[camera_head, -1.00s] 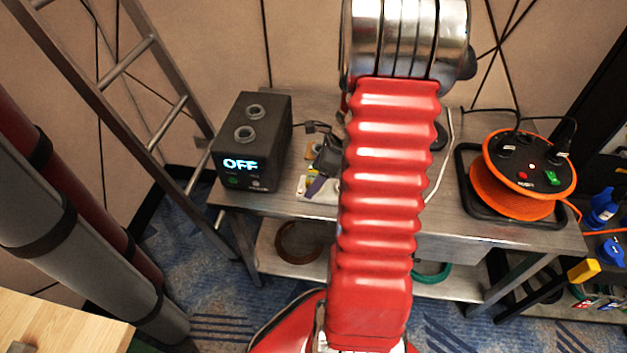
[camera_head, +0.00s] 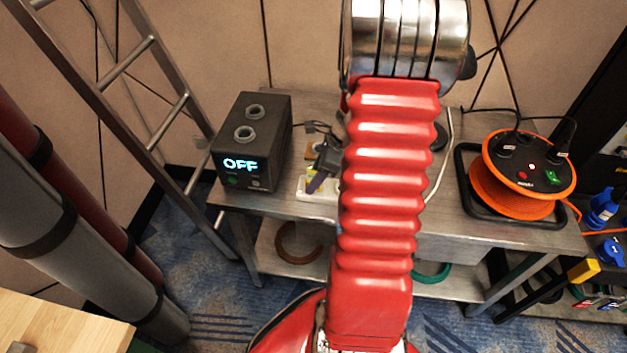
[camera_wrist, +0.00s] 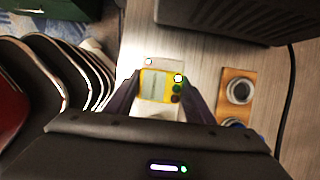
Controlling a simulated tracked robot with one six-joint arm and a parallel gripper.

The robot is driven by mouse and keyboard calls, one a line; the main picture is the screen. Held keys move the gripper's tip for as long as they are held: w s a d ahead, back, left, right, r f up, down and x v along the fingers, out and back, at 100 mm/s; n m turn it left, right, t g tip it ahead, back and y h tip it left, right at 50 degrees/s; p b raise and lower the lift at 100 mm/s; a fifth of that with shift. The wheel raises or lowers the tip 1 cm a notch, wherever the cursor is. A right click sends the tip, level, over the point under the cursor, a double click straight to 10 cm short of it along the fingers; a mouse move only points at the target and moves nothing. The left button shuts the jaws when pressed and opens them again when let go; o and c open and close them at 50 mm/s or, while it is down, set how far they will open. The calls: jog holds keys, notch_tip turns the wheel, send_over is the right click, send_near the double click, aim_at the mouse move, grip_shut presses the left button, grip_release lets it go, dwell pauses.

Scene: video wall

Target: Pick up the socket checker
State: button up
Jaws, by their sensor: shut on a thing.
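The socket checker (camera_wrist: 155,86) is a small yellow block with a pale face and round coloured lights beside it, in the middle of the wrist view. My gripper (camera_wrist: 161,82) is shut on it, one dark finger on each side. In the head view my gripper (camera_head: 317,182) shows at the left edge of my red arm, which hides most of it and the checker. A white power strip (camera_head: 307,189) lies on the table right at the gripper. I cannot tell whether the checker touches the strip.
A black box (camera_head: 262,153) reading OFF stands left of the gripper on the metal table (camera_head: 460,228). An orange cable reel (camera_head: 515,200) stands at the right end. A wooden plate with round fittings (camera_wrist: 237,95) lies close by. A ladder (camera_head: 85,80) leans at the left.

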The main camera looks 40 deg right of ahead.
jog(key=shift+r, duration=0.1)
jog(key=shift+c, duration=0.2)
notch_tip(320, 180, up, 10)
jog(key=shift+f, duration=0.1)
dwell(0.4)
dwell(0.4)
